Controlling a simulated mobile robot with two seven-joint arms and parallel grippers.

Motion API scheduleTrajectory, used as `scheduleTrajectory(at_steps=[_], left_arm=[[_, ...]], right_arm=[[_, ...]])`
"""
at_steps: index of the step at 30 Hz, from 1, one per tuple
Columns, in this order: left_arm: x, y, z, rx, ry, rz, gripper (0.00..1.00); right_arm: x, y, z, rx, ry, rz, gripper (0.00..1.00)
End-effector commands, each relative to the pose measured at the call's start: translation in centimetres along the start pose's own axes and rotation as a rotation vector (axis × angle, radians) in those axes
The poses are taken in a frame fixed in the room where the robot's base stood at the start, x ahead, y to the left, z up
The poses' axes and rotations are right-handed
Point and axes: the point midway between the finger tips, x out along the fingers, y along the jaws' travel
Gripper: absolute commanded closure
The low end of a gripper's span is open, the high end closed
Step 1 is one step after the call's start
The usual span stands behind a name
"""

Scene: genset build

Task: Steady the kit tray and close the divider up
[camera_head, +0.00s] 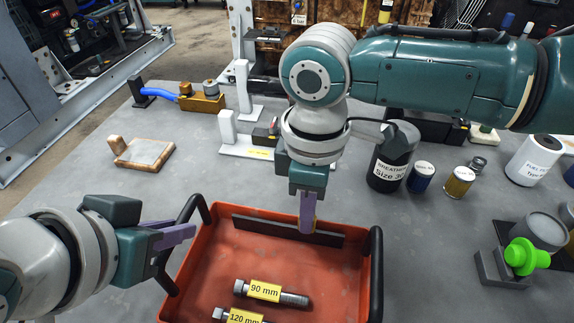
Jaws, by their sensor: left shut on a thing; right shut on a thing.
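The kit tray (325,272) is an orange-red open tray with black bar handles at its left and right. The divider (268,229) is a dark strip across the tray near its far wall. My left gripper (186,232) is shut on the tray's left handle (192,207). The fingers hide that part of the divider. A bolt labelled 90 mm (294,299) and one labelled 120 mm (222,314) lie in the tray, nearer than the divider.
On the grey table (205,150), a wood-edged pad (144,152) lies at the left. A bright green knob (525,257) sits right of the tray.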

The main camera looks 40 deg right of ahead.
Motion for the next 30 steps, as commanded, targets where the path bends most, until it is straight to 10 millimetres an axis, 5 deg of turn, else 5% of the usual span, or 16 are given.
scheduleTrajectory(at_steps=[30], left_arm=[[0.0, 0.0, -0.1, 0.000, 0.003, 0.001, 1.00]], right_arm=[[0.1, -3.3, 0.0, -0.003, -0.001, -0.005, 1.00]])
